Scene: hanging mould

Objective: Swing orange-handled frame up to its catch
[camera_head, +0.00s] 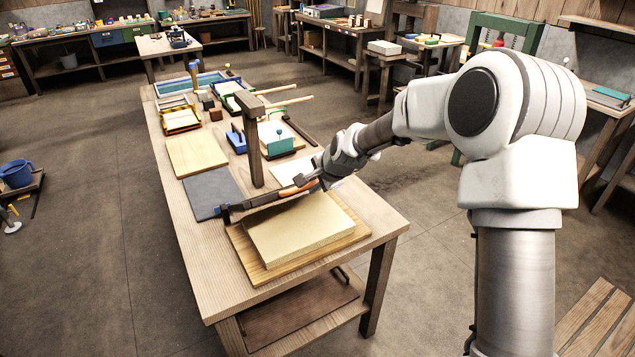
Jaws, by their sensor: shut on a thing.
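The frame (265,200) shows as a thin dark bar, nearly edge-on, over the back part of a thick pale slab (300,232). Its left end meets a dark block with blue on it (226,213). A bit of its orange handle (306,187) shows at the right end. My gripper (318,181) is at that end, shut on the handle; its fingers are small and partly hidden by my wrist. A dark upright post (253,150) with a crosspiece on top stands behind the frame. I cannot make out the catch clearly.
The slab lies on a wooden board (262,272) at the near end of the long table (205,275). A dark grey sheet (205,190) and a pale board (196,156) lie to the left.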

